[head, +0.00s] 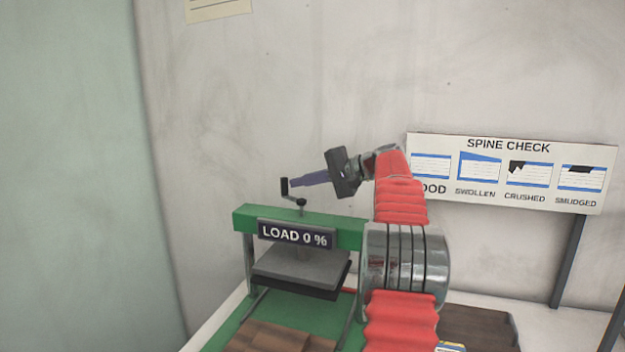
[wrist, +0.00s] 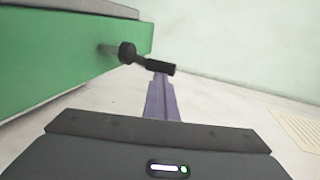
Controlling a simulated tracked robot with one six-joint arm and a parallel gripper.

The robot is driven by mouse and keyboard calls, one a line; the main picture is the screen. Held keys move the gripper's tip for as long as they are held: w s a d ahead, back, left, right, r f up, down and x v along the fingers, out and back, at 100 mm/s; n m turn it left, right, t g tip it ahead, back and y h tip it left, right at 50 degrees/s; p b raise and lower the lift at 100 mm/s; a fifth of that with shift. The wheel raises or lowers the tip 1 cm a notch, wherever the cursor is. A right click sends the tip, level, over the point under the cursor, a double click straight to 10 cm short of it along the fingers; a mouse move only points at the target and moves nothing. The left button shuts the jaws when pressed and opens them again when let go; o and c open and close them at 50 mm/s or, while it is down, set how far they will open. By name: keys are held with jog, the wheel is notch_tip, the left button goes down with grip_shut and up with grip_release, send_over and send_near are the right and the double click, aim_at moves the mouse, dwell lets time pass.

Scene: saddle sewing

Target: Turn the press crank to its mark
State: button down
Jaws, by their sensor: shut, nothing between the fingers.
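The green press (head: 350,231) stands on the bench with a sign reading "LOAD 0 %" (head: 295,234). Its dark crank (head: 285,188) sits on top, with an upright handle at the left end of the arm. The crank also shows in the wrist view (wrist: 158,67). My gripper (head: 294,183) has purple fingers, is shut and empty, and points left at the crank handle. In the wrist view the fingertips (wrist: 161,76) are right at the handle. I cannot tell whether they touch it. A grey plate (head: 300,266) hangs under the press beam. No crank mark can be made out.
A "SPINE CHECK" board (head: 508,172) stands at the right on dark posts. A brown block (head: 280,338) lies on the green base in front of the press.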

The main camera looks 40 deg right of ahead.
jog(key=x, duration=0.3)
jog(key=d+x, duration=0.1)
jog(key=x, duration=0.1)
jog(key=shift+w+r, duration=0.1)
jog(key=shift+w, duration=0.25)
jog(key=s, duration=0.1)
jog(key=s+r, duration=0.1)
jog(key=shift+s+d, duration=0.15)
jog(key=shift+s, duration=0.2)
send_near(287, 182)
jog(key=s+d, duration=0.1)
jog(key=d, duration=0.1)
jog(key=s+d+r, duration=0.1)
jog(key=s+d, duration=0.1)
jog(key=shift+s, duration=0.15)
dwell(0.5)
